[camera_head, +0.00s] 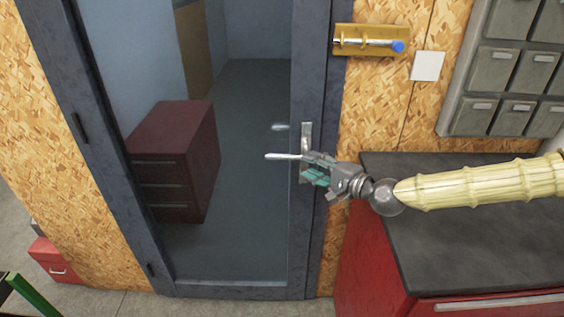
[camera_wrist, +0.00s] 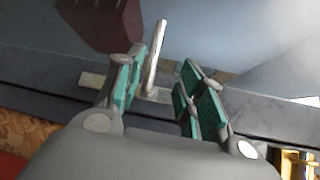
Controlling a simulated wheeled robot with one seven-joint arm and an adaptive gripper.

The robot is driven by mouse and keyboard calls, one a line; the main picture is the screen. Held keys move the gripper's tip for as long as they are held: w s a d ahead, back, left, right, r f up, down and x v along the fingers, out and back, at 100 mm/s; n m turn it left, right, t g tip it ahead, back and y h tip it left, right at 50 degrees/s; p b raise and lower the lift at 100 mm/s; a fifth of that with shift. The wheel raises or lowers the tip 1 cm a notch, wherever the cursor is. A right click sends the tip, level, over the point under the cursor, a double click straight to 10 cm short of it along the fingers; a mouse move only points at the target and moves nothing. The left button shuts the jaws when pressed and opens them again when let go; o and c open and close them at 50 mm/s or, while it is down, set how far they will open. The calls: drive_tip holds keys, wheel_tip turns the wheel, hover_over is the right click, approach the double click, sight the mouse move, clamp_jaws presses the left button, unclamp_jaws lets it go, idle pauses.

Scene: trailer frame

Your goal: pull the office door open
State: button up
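The office door (camera_head: 298,240) has a glass pane in a dark blue-grey frame and looks shut. Its silver lever handle (camera_head: 284,157) sticks out to the left from a plate on the door's right side. My gripper (camera_head: 317,171) is at the handle, reaching in from the right. In the wrist view the handle (camera_wrist: 154,58) runs between the two teal-padded fingers of my gripper (camera_wrist: 163,82). The fingers are apart, with a clear gap between the handle and the right finger. The handle is close to the left finger; I cannot tell whether they touch.
A red cabinet with a dark top (camera_head: 420,235) stands right of the door, under my arm. A brass holder with a blue-ended rod (camera_head: 370,41) and a white switch plate (camera_head: 427,66) are on the chipboard wall. A dark red drawer unit (camera_head: 178,160) shows behind the glass.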

sight(287, 158)
drive_tip(key=shift+f+p+x, duration=0.2)
drive_tip(key=shift+p+x, duration=0.55)
drive_tip(key=shift+x, duration=2.1)
drive_tip(key=shift+f+p+x, duration=0.2)
drive_tip(key=shift+p+x, duration=0.55)
drive_tip(key=shift+x, duration=2.15)
drive_tip(key=shift+d, duration=0.1)
drive_tip(key=shift+c, duration=0.3)
drive_tip(key=shift+s, duration=0.1)
clamp_jaws()
